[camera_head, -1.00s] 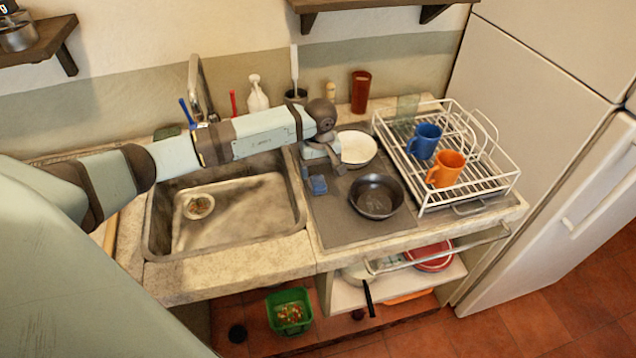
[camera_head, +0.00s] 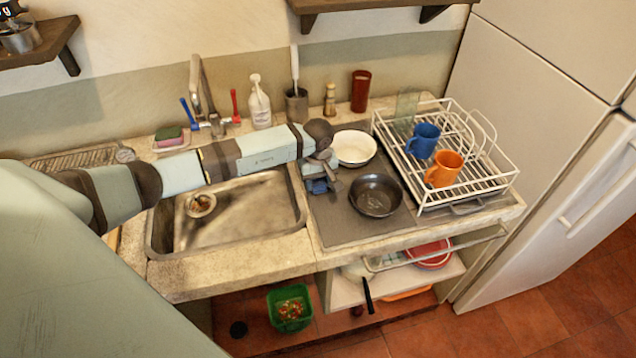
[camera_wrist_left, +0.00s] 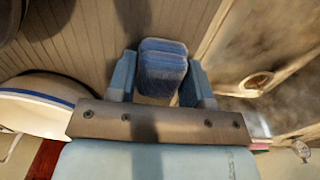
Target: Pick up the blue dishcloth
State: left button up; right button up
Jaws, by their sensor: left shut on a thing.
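The blue dishcloth (camera_head: 318,187) is at the left side of the grey drainboard, just right of the sink, mostly covered by my left gripper in the head view. In the left wrist view the folded dishcloth (camera_wrist_left: 163,70) sits between the two fingers. My left gripper (camera_head: 321,184) is shut on it; it also shows in the left wrist view (camera_wrist_left: 161,82). I cannot tell whether the cloth is clear of the drainboard. My right gripper is not in view.
A black pan (camera_head: 376,195) and a white bowl (camera_head: 354,147) stand close to the right of the gripper. The white dish rack (camera_head: 470,199) holds a blue mug (camera_head: 423,141) and an orange mug (camera_head: 443,168). The sink (camera_head: 225,218) lies to the left.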

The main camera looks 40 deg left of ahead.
pick_arm(q)
jog(key=shift+r, duration=0.7)
notch_tip(320, 180, up, 19)
jog(key=b, duration=0.3)
jog(key=shift+f, duration=0.2)
